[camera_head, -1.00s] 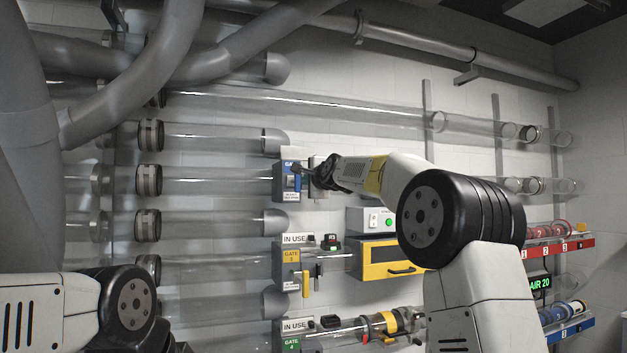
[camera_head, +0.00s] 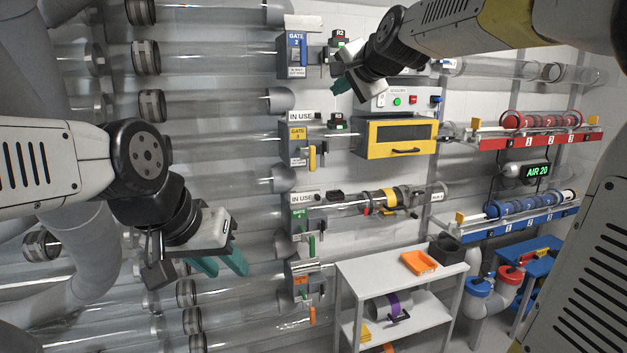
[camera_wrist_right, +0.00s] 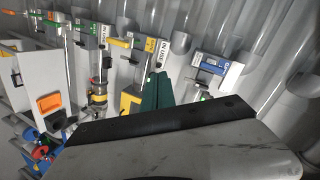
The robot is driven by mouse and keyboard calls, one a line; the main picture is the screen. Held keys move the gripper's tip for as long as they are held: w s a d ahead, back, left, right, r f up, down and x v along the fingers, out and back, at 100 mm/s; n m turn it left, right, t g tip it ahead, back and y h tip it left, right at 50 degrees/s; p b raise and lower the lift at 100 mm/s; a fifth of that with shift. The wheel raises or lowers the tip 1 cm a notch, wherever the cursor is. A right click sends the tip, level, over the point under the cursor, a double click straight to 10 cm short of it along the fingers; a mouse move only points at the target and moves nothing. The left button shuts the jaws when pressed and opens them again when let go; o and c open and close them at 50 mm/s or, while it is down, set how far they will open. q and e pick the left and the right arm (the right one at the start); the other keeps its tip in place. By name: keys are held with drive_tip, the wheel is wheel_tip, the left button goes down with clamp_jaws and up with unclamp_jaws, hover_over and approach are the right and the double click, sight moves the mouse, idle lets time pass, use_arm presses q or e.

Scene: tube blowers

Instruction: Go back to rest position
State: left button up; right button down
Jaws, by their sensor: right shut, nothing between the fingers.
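My right gripper (camera_head: 340,86) is in the upper middle of the head view, in front of the wall to the right of the blue GATE 2 box (camera_head: 297,52). Its teal fingers are shut and empty; they also show close together in the right wrist view (camera_wrist_right: 156,90). My left gripper (camera_head: 226,264) hangs at the lower left, in front of the clear tubes. Its two teal fingers point down to the right with a gap between them, and nothing shows in the gap.
Gate boxes (camera_head: 297,143) run down the wall beside clear tubes. A yellow drawer box (camera_head: 366,140) sits below the right gripper. A white shelf table (camera_head: 380,266) holds an orange tray (camera_head: 418,262). Red (camera_head: 560,136) and blue (camera_head: 540,224) racks hold canisters at right.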

drive_tip(key=s+d+f+n+g+h, duration=0.1)
drive_tip(key=s+d+f+n+g, duration=0.2)
drive_tip(key=s+f, duration=1)
drive_tip(key=s+d+f+n+g+h, duration=0.1)
drive_tip(key=s+d+f+n+g, duration=0.3)
drive_tip(key=s+f, duration=0.9)
drive_tip(key=s+d+n, duration=0.1)
drive_tip(key=s+n, duration=0.1)
drive_tip(key=s, duration=0.2)
drive_tip(key=shift+h, duration=0.4)
